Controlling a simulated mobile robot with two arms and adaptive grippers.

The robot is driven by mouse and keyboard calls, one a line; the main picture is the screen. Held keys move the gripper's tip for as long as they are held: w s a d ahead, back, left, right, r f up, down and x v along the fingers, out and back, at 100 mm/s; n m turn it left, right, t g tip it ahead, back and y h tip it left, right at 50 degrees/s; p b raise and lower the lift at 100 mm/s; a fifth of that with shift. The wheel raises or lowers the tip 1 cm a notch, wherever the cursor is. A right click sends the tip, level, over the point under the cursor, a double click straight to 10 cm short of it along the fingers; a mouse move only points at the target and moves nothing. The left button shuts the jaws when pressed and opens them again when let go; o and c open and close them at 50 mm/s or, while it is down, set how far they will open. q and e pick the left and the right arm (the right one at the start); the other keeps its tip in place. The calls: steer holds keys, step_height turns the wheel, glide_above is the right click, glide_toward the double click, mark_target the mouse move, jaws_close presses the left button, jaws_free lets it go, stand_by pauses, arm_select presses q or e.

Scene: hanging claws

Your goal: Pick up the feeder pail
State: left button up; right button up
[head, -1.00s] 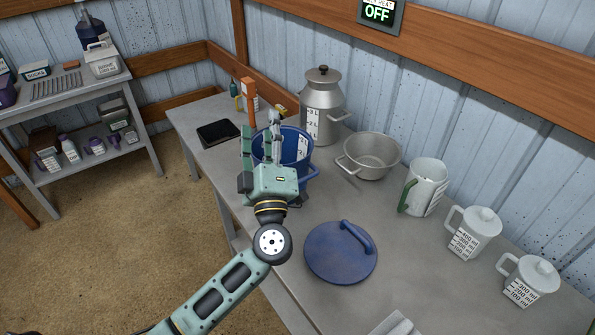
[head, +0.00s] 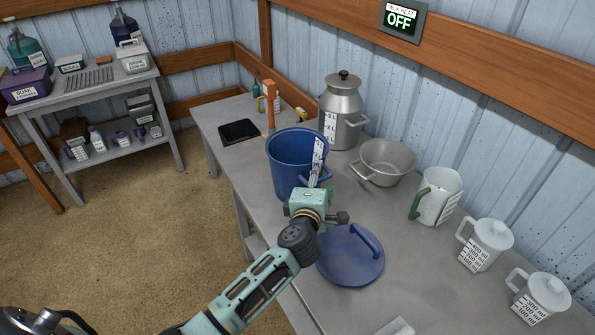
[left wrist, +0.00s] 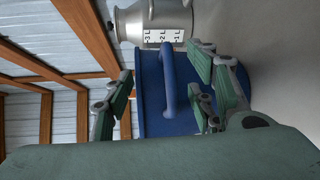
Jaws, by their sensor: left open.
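I cannot tell whether a finger touches the handle. My right gripper does not show.
A blue lid (head: 350,262) lies just right of my left gripper. A metal can (head: 342,105), a steel pan (head: 388,158) and several white jugs (head: 436,195) stand along the wall side. A black tablet (head: 239,131) lies behind the pail.

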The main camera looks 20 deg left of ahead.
arm_select(q)
steer(key=shift+w+a+f, duration=0.15)
steer(key=shift+w, duration=0.55)
jaws_close()
stand_by(0.3)
